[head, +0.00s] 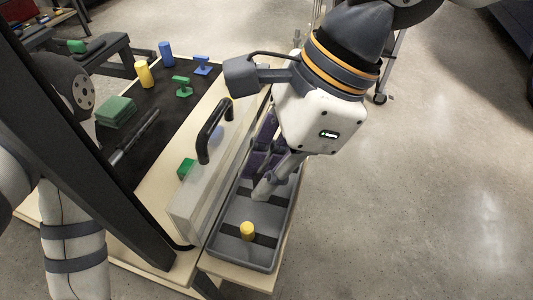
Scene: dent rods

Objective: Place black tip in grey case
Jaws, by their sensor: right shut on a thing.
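The grey case (268,220) is a long open tray on a light wooden ledge at the right of the worktable. My right gripper (262,192) reaches down into the middle of it from above. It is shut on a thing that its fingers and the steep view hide. I cannot make out a black tip anywhere. A thin dark rod (134,136) lies on the black mat, away from the gripper. My left arm shows at the left, but its gripper is out of the picture.
Green, blue and yellow parts stand on the black mat (135,95).

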